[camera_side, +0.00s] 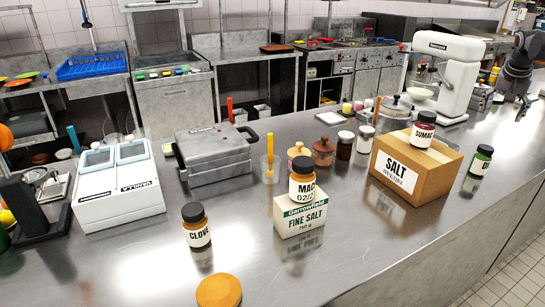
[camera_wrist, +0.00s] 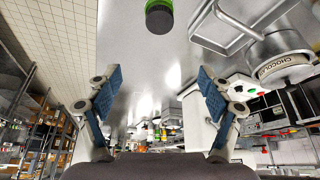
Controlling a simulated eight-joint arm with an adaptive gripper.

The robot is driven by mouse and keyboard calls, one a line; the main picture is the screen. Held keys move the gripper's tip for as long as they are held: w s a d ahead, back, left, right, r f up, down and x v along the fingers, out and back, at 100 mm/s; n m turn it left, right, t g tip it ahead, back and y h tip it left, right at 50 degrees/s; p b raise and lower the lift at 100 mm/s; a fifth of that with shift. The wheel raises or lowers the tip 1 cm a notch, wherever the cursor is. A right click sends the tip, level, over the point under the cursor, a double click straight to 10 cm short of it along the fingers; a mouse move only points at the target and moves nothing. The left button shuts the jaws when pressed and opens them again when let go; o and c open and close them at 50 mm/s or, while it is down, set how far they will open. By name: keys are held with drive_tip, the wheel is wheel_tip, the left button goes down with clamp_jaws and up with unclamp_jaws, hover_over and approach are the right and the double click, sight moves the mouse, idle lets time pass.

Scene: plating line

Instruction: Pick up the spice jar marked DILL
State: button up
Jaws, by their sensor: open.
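The jar that fits DILL (camera_side: 481,162) stands upright on the steel counter at the right in the side view. It has a dark lid, green contents and a label with only "DI" readable. In the wrist view, a jar with a dark lid and a green band (camera_wrist: 159,17) is cut by the top edge; it looks like the same one, but no label shows. My gripper (camera_wrist: 160,73) is open in the wrist view, with two blue-padded fingers wide apart and nothing between them. The jar lies beyond the fingertips, roughly centred between them, not touching.
A SALT carton (camera_side: 415,170) carrying a SUMAC jar (camera_side: 423,130) stands left of the DILL jar. A FINE SALT box (camera_side: 300,215) bears another jar (camera_side: 302,180); a CLOVE jar (camera_side: 196,226) stands farther left. A CHOCOLATE machine (camera_wrist: 283,58) is at the right in the wrist view.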

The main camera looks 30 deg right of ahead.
hover_over(482, 157)
drive_tip(key=f, duration=0.9)
drive_tip(key=shift+s+a, duration=0.15)
drive_tip(key=shift+a, duration=0.1)
drive_tip(key=x, duration=1)
drive_tip(key=shift+d+f, duration=0.15)
drive_tip(key=shift+d, duration=0.2)
drive_tip(key=c, duration=1.5)
